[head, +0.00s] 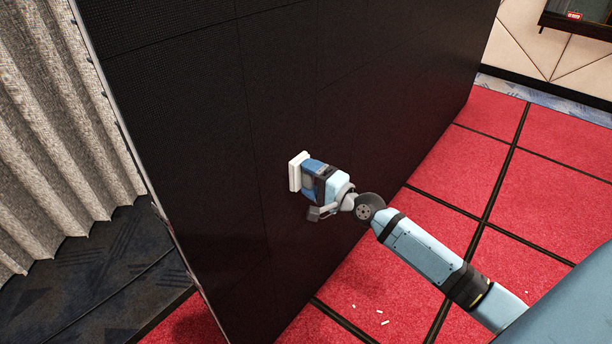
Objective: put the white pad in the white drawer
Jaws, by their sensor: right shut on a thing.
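The white pad (295,172) is a small white block in the middle of the head view, in front of the black video wall. My right gripper (307,173) is at the pad and shut on it. The gripper's body hides part of the pad and the fingertips. I cannot tell whether the pad touches the wall. The white drawer is not in view. My left gripper is not in view.
The large black video wall (220,120) fills the middle. Red carpet (440,180) with dark seams is open at the right. A few small pale bits (380,312) lie on it. A grey pleated curtain (50,130) hangs at the left.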

